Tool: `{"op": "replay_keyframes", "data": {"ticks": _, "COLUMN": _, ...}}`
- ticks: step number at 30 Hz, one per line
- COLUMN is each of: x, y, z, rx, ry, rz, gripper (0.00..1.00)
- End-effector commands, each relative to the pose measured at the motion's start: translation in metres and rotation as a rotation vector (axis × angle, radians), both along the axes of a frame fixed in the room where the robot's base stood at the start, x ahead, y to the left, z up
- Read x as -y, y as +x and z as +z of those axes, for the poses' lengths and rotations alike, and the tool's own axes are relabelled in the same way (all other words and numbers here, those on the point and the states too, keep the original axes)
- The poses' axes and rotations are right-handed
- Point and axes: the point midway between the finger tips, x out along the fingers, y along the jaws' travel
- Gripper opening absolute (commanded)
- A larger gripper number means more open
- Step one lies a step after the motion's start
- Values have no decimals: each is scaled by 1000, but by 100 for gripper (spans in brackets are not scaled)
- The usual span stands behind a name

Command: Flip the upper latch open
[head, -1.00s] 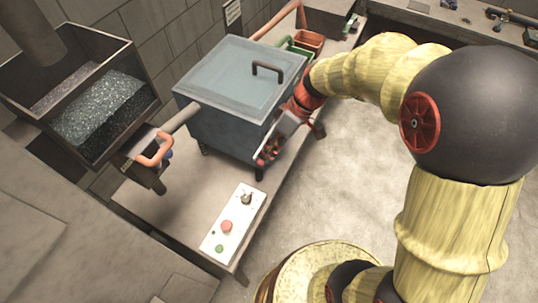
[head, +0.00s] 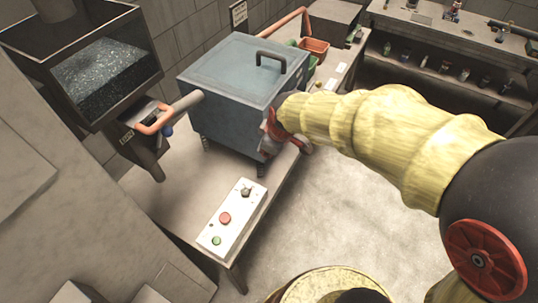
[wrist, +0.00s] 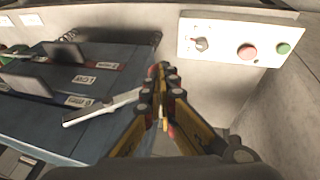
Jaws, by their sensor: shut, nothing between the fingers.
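The blue box (head: 235,75) stands on the bench in the head view. Its latch face (wrist: 110,120) fills the left of the wrist view, with dark latch parts and small labels. A pale bar-like lever (wrist: 98,110) sticks out at a slant from this face, its right end close to my fingers; I cannot tell if they touch. The labels are too small to tell surely which latch is the upper one. My gripper (wrist: 163,78) is shut and empty beside the face. In the head view my gripper (head: 272,138) is at the box's right side, partly hidden by my arm.
A control panel (head: 231,216) with red and green buttons lies on the bench before the box; it also shows in the wrist view (wrist: 235,42). A hopper of grey granules (head: 105,75) stands at left. Orange and green bins (head: 313,48) sit behind. Open floor lies right.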

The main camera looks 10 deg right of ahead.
Motion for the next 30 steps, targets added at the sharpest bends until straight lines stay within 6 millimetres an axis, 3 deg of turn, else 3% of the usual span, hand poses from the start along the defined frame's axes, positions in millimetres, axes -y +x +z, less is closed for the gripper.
{"op": "replay_keyframes", "data": {"ticks": 30, "x": 17, "y": 23, "z": -47, "rx": 28, "ry": -25, "rz": -2, "gripper": 0}}
